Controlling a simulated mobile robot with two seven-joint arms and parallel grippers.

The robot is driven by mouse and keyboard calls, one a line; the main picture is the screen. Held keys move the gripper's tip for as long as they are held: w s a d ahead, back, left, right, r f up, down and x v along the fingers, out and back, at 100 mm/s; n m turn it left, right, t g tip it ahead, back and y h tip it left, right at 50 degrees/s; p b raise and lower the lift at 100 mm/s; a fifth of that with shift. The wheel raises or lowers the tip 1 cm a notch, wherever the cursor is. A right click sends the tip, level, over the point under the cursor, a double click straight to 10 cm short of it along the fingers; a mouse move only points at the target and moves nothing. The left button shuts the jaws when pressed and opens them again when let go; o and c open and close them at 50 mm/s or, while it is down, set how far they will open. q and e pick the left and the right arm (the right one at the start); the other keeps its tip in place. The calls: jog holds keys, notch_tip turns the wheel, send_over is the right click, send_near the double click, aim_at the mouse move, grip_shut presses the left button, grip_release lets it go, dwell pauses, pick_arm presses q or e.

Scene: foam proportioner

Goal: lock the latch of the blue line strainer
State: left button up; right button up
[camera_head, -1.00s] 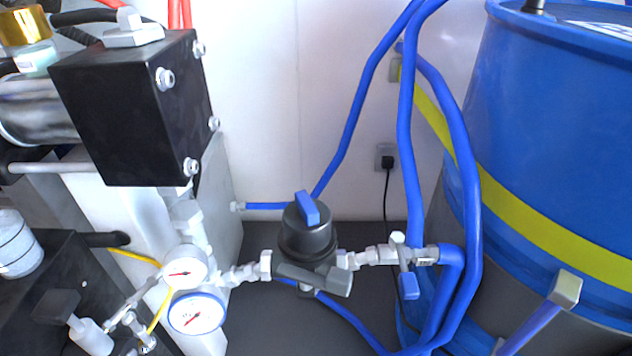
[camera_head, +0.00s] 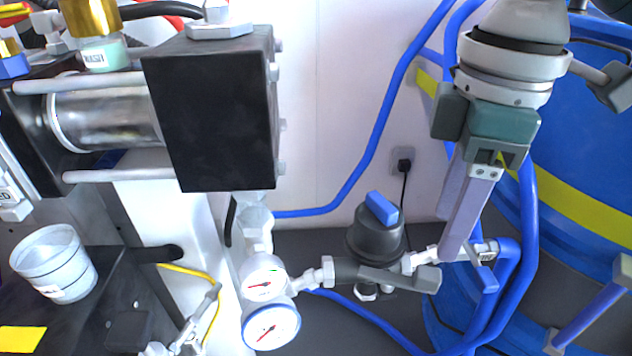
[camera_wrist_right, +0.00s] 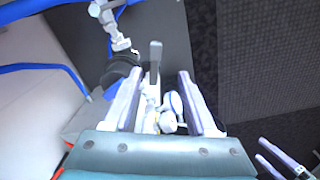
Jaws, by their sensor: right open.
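The strainer (camera_head: 376,238) sits in the metal pipe line, with a round dark body, a blue tab on top (camera_head: 381,208) and a grey lever (camera_head: 400,279) lying across its front, free end to the right. My right gripper (camera_head: 453,245) points down just right of the strainer, its fingers in front of the pipe fittings. In the right wrist view its fingers (camera_wrist_right: 158,90) are apart and empty; the lever (camera_wrist_right: 155,62) and dark strainer body (camera_wrist_right: 121,66) lie beyond them. Finger-like bars (camera_wrist_right: 285,160), probably my left gripper, show in that view's lower right corner.
Two gauges (camera_head: 268,305) stand left of the strainer, below a black block (camera_head: 212,110). The blue drum (camera_head: 590,165) stands behind my right gripper.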

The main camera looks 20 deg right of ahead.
aim_at(430, 271)
jog(key=f+b, duration=0.1)
jog(key=f, duration=0.2)
jog(key=f+b, duration=0.2)
jog(key=f, duration=0.1)
jog(key=f+b, duration=0.1)
jog(key=f, duration=0.2)
jog(key=shift+w+d+f, duration=0.1)
jog(key=shift+w+d, duration=0.2)
jog(key=shift+d, duration=0.05)
grip_shut()
